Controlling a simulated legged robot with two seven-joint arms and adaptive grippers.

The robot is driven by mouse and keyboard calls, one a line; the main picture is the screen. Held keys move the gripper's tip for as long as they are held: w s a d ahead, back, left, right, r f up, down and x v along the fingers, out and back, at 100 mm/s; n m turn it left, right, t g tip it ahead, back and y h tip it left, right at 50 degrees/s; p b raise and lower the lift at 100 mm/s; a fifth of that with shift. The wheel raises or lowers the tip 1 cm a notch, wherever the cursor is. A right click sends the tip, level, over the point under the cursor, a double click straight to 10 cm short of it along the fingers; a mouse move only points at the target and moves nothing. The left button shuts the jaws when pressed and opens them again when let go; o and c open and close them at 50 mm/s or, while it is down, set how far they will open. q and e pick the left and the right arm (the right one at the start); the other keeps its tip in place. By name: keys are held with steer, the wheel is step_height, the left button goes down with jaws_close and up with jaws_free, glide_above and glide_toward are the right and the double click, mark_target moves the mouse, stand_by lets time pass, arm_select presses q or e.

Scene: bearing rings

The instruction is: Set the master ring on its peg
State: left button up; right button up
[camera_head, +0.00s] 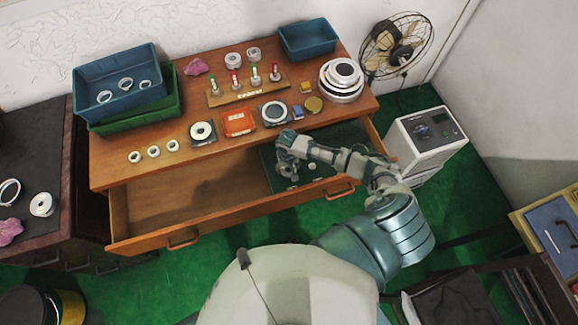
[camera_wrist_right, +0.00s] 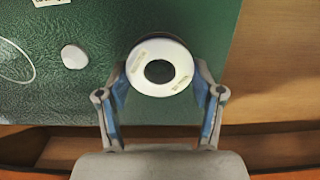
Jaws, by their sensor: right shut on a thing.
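My right gripper (camera_head: 287,157) reaches over the green-lined right part of the open drawer (camera_head: 185,200). In the right wrist view the gripper (camera_wrist_right: 160,80) is shut on a white ring (camera_wrist_right: 179,53) with a dark hole and two pale labels, which I take for the master ring. Its fingers press its left and right sides. The ring is above the green mat (camera_wrist_right: 215,25); I cannot tell if it touches it. A pale round piece (camera_wrist_right: 74,56), perhaps a peg, lies to its left. A wooden rack with several red- and green-topped pegs (camera_head: 248,88) stands on the desk. My left gripper is not in view.
On the desk are blue bins (camera_head: 118,72), an orange box (camera_head: 238,122), small rings (camera_head: 154,152), a dark-faced ring (camera_head: 274,112) and stacked white rings (camera_head: 341,80). The drawer's left part is empty. A fan (camera_head: 396,45) and white cabinet (camera_head: 427,135) stand right.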

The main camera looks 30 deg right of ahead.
steer(key=shift+d, duration=0.35)
steer(key=shift+d+p, duration=0.1)
steer(key=shift+p, duration=0.2)
steer(key=shift+f, duration=0.1)
steer(key=shift+a, duration=0.5)
steer(key=shift+d+p, duration=0.2)
steer(key=shift+p, duration=0.35)
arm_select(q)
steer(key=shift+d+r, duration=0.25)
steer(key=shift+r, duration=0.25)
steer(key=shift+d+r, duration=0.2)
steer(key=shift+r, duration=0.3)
arm_select(e)
steer(key=shift+a, duration=0.1)
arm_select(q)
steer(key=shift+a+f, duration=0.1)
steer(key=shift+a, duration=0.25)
arm_select(e)
steer(key=shift+a, duration=0.1)
steer(key=shift+f, duration=0.1)
